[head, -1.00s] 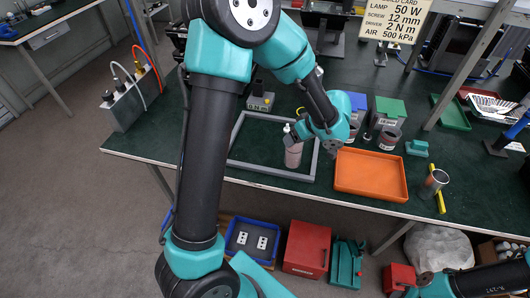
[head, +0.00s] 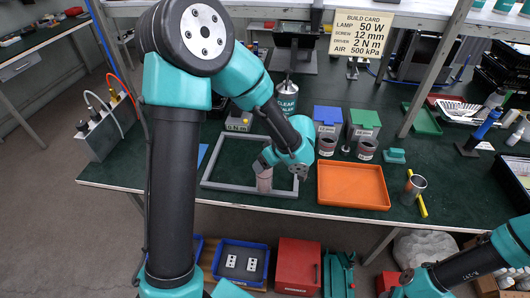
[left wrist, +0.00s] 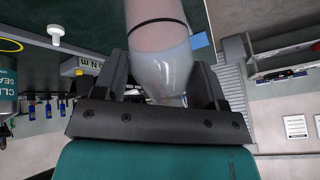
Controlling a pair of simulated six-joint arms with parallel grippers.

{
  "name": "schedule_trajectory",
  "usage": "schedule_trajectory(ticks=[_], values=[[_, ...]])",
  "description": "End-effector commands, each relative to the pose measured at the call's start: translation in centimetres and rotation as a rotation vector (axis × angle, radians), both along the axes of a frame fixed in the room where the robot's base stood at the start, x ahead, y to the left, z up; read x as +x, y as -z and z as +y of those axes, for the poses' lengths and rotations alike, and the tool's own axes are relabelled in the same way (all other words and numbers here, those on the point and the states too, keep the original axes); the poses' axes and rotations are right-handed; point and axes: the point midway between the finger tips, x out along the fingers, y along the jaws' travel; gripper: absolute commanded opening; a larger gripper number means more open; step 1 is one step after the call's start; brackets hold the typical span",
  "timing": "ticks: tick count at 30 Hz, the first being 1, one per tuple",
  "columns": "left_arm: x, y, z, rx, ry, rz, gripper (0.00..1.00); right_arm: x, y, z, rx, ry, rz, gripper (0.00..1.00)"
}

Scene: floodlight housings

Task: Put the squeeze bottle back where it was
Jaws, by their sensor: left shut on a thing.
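The squeeze bottle (head: 264,181) is pinkish and stands roughly upright near the front right corner of the grey rectangular frame (head: 225,187) on the green table. My left gripper (head: 266,165) is at its upper part and hides its top. In the left wrist view the bottle (left wrist: 160,40) has a translucent end and a dark band, and sits between the two dark fingers of the left gripper (left wrist: 163,88), which is shut on it. I cannot tell whether its base touches the table. My right arm enters at the lower right; its gripper is out of view.
An orange tray (head: 352,186) lies right of the frame. Blue-lidded (head: 327,114) and green-lidded (head: 365,118) bins stand behind it, with dark cups in front.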

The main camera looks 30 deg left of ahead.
Motion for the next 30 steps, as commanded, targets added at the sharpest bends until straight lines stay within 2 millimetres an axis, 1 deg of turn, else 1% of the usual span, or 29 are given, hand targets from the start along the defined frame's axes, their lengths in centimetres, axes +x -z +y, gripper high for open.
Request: schedule_trajectory(ticks=[1,9,12,15,19,30], values=[[0.9,0.1,0.6,0.001,-0.004,-0.001,0.02,0.0,0.0,0.0,0.000,0.000,0.000,0.43],[5.7,0.7,3.5,0.000,-0.003,-0.002,0.02,0.0,0.0,0.0,0.000,0.000,0.000,0.43],[7.4,0.8,4.5,0.000,-0.003,-0.002,0.02,0.0,0.0,0.0,0.000,0.000,0.000,0.43],[8.7,1.0,5.2,0.001,-0.001,-0.001,0.02,0.0,0.0,0.0,0.000,0.000,0.000,0.43],[9.5,1.0,5.8,0.001,0.000,0.000,0.02,0.0,0.0,0.0,0.000,0.000,0.000,0.43],[9.8,1.0,5.9,0.001,0.000,0.000,0.02,0.0,0.0,0.0,0.000,0.000,0.000,0.43]])
